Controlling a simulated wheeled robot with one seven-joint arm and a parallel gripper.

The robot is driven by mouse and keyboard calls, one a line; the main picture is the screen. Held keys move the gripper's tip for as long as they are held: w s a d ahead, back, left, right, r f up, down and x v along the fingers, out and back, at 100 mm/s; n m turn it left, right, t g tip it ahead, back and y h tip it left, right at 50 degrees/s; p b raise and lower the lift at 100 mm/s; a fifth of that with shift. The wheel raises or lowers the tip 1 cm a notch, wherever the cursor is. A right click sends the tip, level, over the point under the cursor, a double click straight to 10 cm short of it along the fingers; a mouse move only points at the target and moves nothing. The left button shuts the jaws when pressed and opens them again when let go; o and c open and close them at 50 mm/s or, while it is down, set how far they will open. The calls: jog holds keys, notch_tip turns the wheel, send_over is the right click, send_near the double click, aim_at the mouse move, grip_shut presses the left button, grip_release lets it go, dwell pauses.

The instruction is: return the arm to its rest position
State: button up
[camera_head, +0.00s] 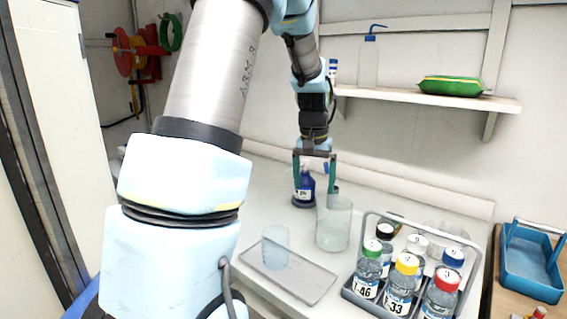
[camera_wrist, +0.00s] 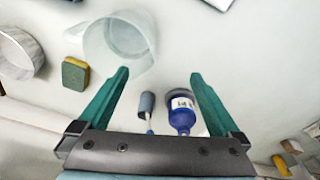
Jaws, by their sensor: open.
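My arm reaches from the left foreground over the white bench. My gripper (camera_head: 315,182) is open, with its two green fingers pointing down near the back of the bench. In the wrist view my gripper (camera_wrist: 160,76) has nothing between its fingertips. A dark blue bottle with a white label (camera_head: 305,190) stands on the bench by the left finger in the head view. In the wrist view the blue bottle (camera_wrist: 181,116) shows between the fingers, lower in the picture, with no contact visible.
A clear jug (camera_head: 333,228) stands just in front of the gripper. A clear cup (camera_head: 275,248) stands on a tray (camera_head: 310,283). A carrier (camera_head: 372,301) with several capped bottles is at front right. A shelf (camera_head: 420,98) is on the wall; a blue bin (camera_head: 535,280) sits far right.

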jog(key=s+a+f+n, duration=0.1)
jog(key=s+a+f, duration=0.1)
jog(key=s+a, duration=0.5)
jog(key=s+a+f+n, duration=0.1)
jog(key=s+a+f, duration=0.1)
jog(key=s+a, duration=0.6)
jog(key=shift+s+n, duration=0.4)
jog(key=shift+s, duration=0.65)
